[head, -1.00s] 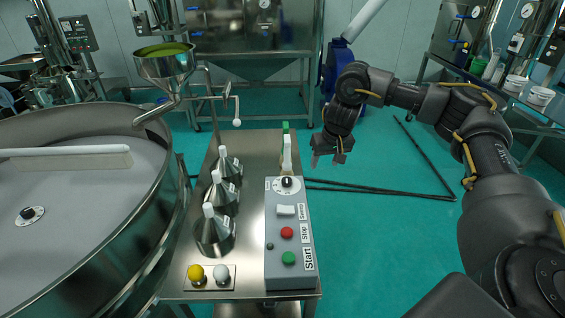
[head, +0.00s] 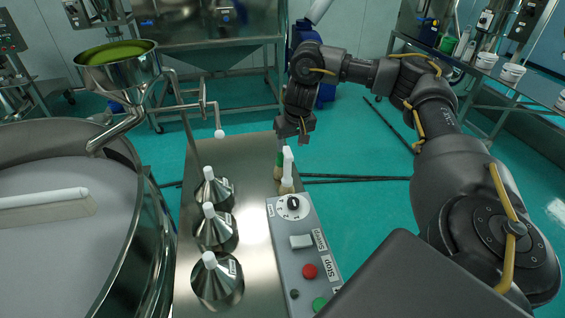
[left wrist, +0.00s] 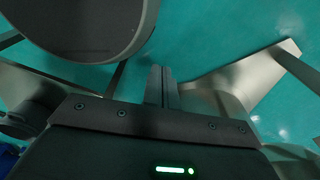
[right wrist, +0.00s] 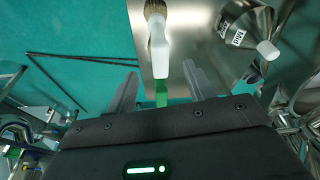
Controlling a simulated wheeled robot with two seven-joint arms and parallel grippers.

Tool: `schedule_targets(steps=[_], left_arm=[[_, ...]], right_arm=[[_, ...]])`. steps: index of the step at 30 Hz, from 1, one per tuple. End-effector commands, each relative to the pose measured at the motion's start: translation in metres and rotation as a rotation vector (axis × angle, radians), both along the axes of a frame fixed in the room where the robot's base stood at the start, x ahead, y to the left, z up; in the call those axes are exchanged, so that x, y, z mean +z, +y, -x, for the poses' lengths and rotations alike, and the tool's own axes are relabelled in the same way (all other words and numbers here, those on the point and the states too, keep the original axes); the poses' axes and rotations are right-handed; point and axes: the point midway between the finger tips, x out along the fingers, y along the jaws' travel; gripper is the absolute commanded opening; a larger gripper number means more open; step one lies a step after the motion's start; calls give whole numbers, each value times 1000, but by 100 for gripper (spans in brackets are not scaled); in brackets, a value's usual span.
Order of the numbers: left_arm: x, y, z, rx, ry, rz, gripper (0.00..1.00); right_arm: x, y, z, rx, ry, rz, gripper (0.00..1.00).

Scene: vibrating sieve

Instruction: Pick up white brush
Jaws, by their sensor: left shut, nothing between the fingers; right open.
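The white brush (head: 287,166) stands at the far end of the control box on the steel table, white handle up and tan bristles down. A green-handled brush (head: 279,160) is just behind it, partly hidden. In the right wrist view the white brush (right wrist: 158,52) lies ahead of and between the open fingers, not touching them; a green handle (right wrist: 161,93) shows nearer the palm. My right gripper (head: 304,134) is open and empty, just beyond and slightly right of the brush. My left gripper (left wrist: 161,87) is shut and empty over the floor, outside the head view.
The grey control box (head: 301,242) stands at the table's right side. Several steel cones (head: 216,283) with white tips line the steel table (head: 225,155). The round sieve (head: 125,215) with a long white-backed bar (head: 45,198) is left. A funnel (head: 117,65) stands behind.

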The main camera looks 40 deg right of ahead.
Motion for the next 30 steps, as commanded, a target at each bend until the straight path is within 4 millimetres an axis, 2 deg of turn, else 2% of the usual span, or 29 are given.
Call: schedule_targets(steps=[3,8,11,15,18,20,24,27,30], left_arm=[[-7,0,11,0,15,0,0],[-13,0,25,0,34,-1,0],[-14,0,20,0,28,-1,0],[-13,-1,-5,0,-5,1,0],[-14,-2,-16,0,-22,3,0],[-15,-2,-15,-1,-21,2,0],[-19,-1,-1,-1,-3,2,0],[-13,-1,9,-1,11,0,0],[-13,-1,10,-1,13,0,0]], right_arm=[[-23,0,-7,-1,7,-1,53],[-43,-1,-15,1,7,-2,53],[-48,-1,-17,3,4,0,53],[-49,-2,-17,3,3,1,53],[-54,-2,-19,2,5,-1,53],[-61,-2,-20,3,6,-1,53],[-80,-4,-25,2,8,-2,53],[-89,-5,-29,3,8,-1,53],[-96,-6,-31,3,5,0,53]])
